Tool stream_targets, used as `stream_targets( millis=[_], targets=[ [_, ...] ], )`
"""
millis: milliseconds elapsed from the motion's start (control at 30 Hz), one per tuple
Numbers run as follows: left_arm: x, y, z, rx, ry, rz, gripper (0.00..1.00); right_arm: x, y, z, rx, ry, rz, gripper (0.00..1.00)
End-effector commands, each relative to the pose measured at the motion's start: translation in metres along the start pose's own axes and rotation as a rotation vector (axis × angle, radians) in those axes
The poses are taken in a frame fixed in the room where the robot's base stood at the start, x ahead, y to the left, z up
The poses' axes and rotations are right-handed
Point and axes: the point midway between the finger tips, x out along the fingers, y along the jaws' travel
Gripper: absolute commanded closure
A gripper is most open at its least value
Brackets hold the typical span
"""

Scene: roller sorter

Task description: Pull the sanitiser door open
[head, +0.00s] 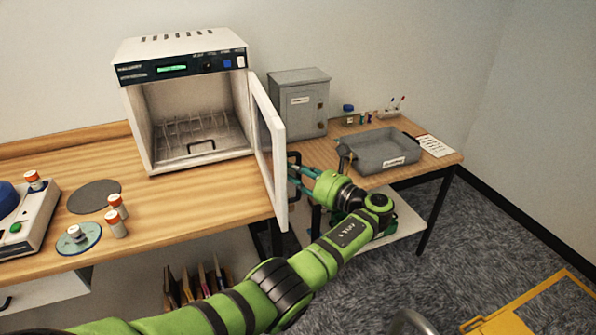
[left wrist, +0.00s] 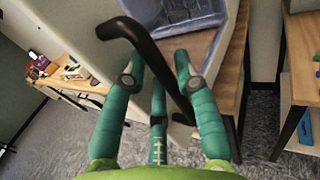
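The sanitiser (head: 138,105) is a white box with a black control strip and green display on the wooden bench. Its door (head: 266,150) stands wide open, swung out toward me on the right side, so the chamber with a wire rack (head: 195,128) shows. The black door handle (head: 294,165) is on the door's right-hand face. My left gripper (head: 297,176) is beside that face at the handle. In the left wrist view the handle (left wrist: 150,48) runs between the spread teal fingers (left wrist: 158,84) of the gripper; firm contact cannot be told. My right gripper is not in view.
A grey cabinet (head: 300,108) and grey tray (head: 372,150) stand on the right-hand table. Orange-capped bottles (head: 117,208), a dark disc (head: 93,196) and a white device (head: 32,222) occupy the bench's left. Bare wood lies in front of the sanitiser.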

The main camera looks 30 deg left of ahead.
Motion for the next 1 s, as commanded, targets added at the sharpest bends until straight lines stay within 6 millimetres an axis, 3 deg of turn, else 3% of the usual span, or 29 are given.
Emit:
stream_targets(
  millis=[333, 467, 800, 1000],
  targets=[
    [0.000, -0.001, 0.002, -0.004, -0.004, -0.002, 0.55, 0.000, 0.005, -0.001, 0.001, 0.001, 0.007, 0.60],
    [-0.009, -0.001, 0.002, -0.004, -0.004, -0.003, 0.55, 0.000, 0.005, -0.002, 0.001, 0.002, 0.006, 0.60],
    [-0.078, -0.001, 0.002, -0.003, -0.003, -0.006, 0.55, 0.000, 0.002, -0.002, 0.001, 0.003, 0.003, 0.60],
    [-0.109, -0.001, 0.002, -0.001, -0.003, -0.003, 0.55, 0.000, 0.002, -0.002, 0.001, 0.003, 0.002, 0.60]
  ],
)
